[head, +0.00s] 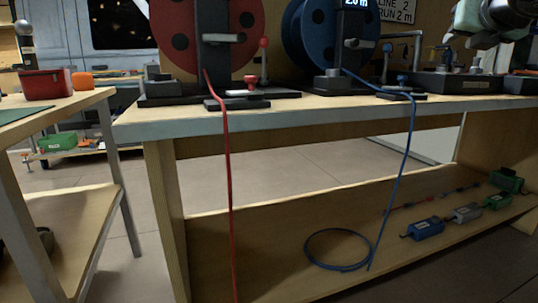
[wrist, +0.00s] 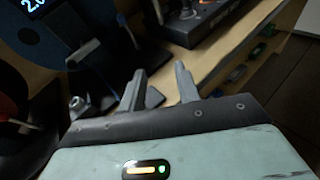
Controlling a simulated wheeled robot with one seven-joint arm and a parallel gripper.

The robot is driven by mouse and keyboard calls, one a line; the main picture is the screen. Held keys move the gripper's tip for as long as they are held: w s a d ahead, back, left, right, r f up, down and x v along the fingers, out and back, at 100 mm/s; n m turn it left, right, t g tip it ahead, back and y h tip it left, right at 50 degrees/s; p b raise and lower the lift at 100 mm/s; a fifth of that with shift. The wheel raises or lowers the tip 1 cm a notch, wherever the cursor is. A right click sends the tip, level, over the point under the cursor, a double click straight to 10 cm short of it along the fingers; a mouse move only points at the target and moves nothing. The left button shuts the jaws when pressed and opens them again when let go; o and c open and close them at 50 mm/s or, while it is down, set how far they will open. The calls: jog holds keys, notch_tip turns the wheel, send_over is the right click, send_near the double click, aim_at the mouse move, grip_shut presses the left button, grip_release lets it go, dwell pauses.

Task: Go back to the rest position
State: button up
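My gripper (wrist: 160,82) shows in the wrist view with its two dark fingers apart and nothing held between them. It hangs over the workbench (head: 300,118). In the head view part of my gripper (head: 484,38) shows at the top right, above the bench's right part; its fingertips are hard to make out there. In the wrist view a dark block and a small metal knob (wrist: 78,104) lie beyond and left of the fingers. I cannot tell the exact gap to them.
A red reel (head: 245,20) and a blue reel (head: 300,40) stand on the bench. A red cord (head: 226,150) and a blue cord (head: 408,150) hang over its front edge. Blue cord coils (head: 338,266) on the lower shelf. A side table with a red box (head: 46,84) stands left.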

jog(key=s+a+f+m+g+y, duration=0.1)
jog(key=s+a+f+m+g, duration=0.2)
jog(key=f+m, duration=0.75)
jog(key=s+a+f+m+g+y, duration=0.1)
jog(key=s+f+m+g, duration=0.4)
jog(key=f, duration=1)
jog(key=s+a+f+m+g+y, duration=0.1)
jog(key=s+a+f+m+g, duration=0.25)
jog(key=s+f+m, duration=1.1)
jog(key=s+a+r+n+g+y+p, duration=0.1)
jog(key=s+a+r+n+p, duration=0.2)
jog(key=s+a+r+p, duration=0.45)
jog(key=s+a+r+n+g+p, duration=0.25)
jog(key=s+a+r, duration=0.25)
jog(key=a, duration=0.5)
notch_tip(320, 180, up, 36)
jog(key=p, duration=3.7)
jog(key=shift+w+t, duration=0.3)
jog(key=shift+w, duration=0.05)
jog(key=shift+r, duration=0.1)
